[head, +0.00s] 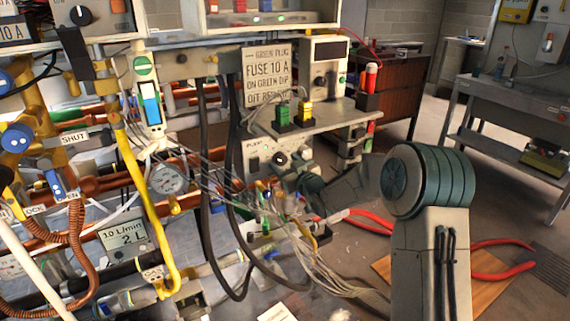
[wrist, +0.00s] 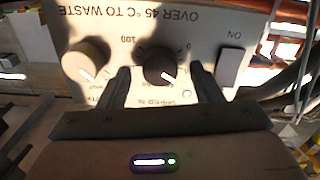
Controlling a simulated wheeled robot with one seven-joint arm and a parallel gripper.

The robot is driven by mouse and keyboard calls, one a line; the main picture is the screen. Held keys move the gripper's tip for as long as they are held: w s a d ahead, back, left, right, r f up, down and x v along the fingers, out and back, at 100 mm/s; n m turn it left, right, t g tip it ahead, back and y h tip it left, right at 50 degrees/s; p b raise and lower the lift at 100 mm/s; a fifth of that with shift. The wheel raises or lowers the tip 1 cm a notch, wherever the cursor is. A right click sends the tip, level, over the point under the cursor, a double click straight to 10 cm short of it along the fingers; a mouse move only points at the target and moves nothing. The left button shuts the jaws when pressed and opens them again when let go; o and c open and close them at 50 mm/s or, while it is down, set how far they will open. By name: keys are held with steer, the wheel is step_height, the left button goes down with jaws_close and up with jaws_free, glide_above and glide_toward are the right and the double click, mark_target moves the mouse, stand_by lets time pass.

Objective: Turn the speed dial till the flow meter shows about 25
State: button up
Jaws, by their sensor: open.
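The black speed dial (wrist: 160,66) is on a cream panel that appears upside down in the wrist view. Its white pointer line points to the lower right, and 0 and 100 are printed near it. My gripper (wrist: 161,72) is open, with one dark finger on each side of the dial. I cannot tell whether the fingers touch it. In the head view the panel is on the pump box (head: 256,155), where my gripper and wrist partly cover it. A round white gauge (head: 168,179) is left of the pump box; its reading is too small to tell. I cannot tell which instrument is the flow meter.
Black hoses (head: 205,190) and a bundle of thin wires hang left of the pump box. A shelf (head: 325,125) with green and yellow plugs is above it.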

steer(key=shift+w+a, duration=0.2)
steer(key=shift+w, duration=0.1)
steer(key=shift+c, duration=0.3)
steer(key=c, duration=0.9)
steer(key=shift+c, duration=0.2)
